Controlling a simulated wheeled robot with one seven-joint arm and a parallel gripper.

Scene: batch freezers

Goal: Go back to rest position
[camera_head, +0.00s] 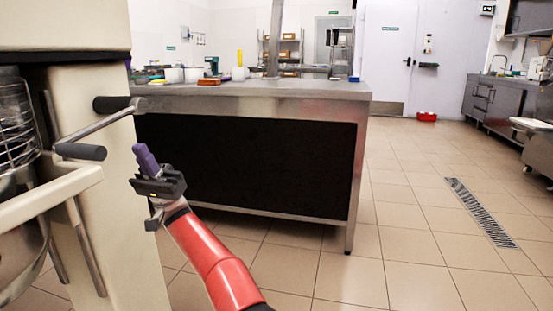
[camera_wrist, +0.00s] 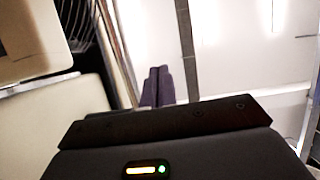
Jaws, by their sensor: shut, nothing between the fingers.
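My gripper (camera_head: 147,158) is at the end of my red arm, left of centre in the head view. Its purple fingers point up and are shut together with nothing between them. In the wrist view the two purple fingertips (camera_wrist: 157,84) lie side by side. The gripper is in the air beside the cream mixing machine (camera_head: 110,180), just right of its crank lever (camera_head: 90,128), with a small gap seen between them.
A steel counter (camera_head: 290,90) with a dark front panel stands behind my gripper. Pots and utensils crowd its left end. The mixer's wire guard (camera_head: 15,115) is at far left. Open tiled floor (camera_head: 400,270) with a drain grate (camera_head: 480,212) lies to the right.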

